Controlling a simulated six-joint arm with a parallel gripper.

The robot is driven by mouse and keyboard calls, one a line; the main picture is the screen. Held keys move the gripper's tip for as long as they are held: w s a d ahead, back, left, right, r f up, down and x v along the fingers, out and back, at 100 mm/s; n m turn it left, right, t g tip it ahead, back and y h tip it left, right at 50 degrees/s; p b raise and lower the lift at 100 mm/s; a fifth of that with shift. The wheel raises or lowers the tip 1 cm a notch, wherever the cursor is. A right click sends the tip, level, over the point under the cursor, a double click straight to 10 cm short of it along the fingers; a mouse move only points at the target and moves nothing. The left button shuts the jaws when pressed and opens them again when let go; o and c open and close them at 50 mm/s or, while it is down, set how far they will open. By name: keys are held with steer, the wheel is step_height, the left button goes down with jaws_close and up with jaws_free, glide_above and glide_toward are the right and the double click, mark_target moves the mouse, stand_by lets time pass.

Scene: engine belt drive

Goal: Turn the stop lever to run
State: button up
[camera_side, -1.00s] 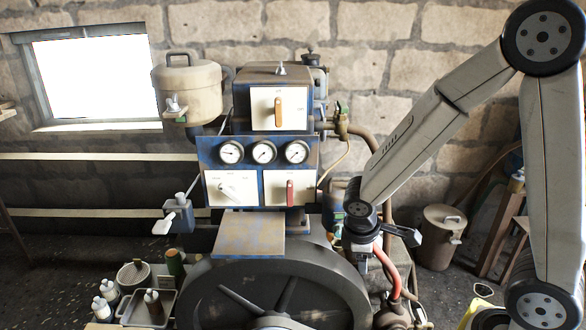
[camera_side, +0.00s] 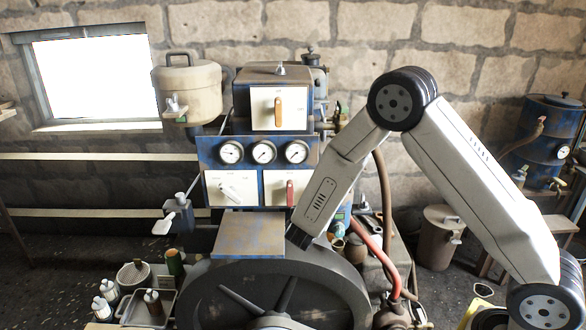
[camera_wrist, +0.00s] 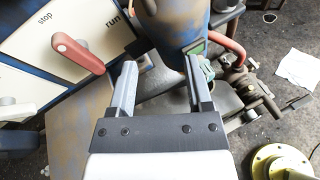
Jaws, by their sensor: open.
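In the side view my gripper is mostly hidden by my arm.
A white-handled lever (camera_side: 232,188) sits on the panel to the left, below three gauges (camera_side: 263,152). An orange-handled lever (camera_side: 278,110) is above. The flywheel (camera_side: 200,290) and a flat metal plate (camera_side: 248,236) lie below. A red hose (camera_side: 372,245) and pipes stand at right.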

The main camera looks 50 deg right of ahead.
mark_target(290, 191)
steer(key=w+a+n+t, duration=0.4)
steer(key=w+n+t, duration=0.2)
steer(key=w, duration=0.1)
steer(key=shift+w+a+t, duration=0.15)
steer(key=shift+t, duration=0.25)
steer(key=shift+x, duration=3.9)
steer(key=shift+f, duration=0.15)
jaws_close()
